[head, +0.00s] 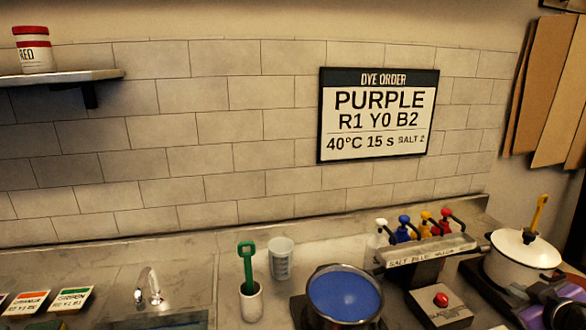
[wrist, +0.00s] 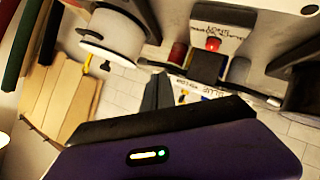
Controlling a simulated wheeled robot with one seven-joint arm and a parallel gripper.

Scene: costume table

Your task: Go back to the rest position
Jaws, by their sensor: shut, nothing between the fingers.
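My gripper (wrist: 158,92) shows in the wrist view as dark fingers beyond a purple body with a small lit indicator. The fingers are together with nothing between them. In the head view only purple and dark parts of my arm show at the lower right corner, in front of the white pot (head: 522,252). The wrist view is turned over, and the white pot (wrist: 112,32) hangs at its upper left. The fingertips are apart from the pot as far as I can tell.
A pot of blue liquid (head: 344,294) stands at the front centre. Beside it are a red-button box (head: 440,301), a dispenser rack (head: 425,250), a clear beaker (head: 281,259) and a green-handled tool (head: 247,270) in a cup. A dye order sign (head: 378,115) hangs on the wall.

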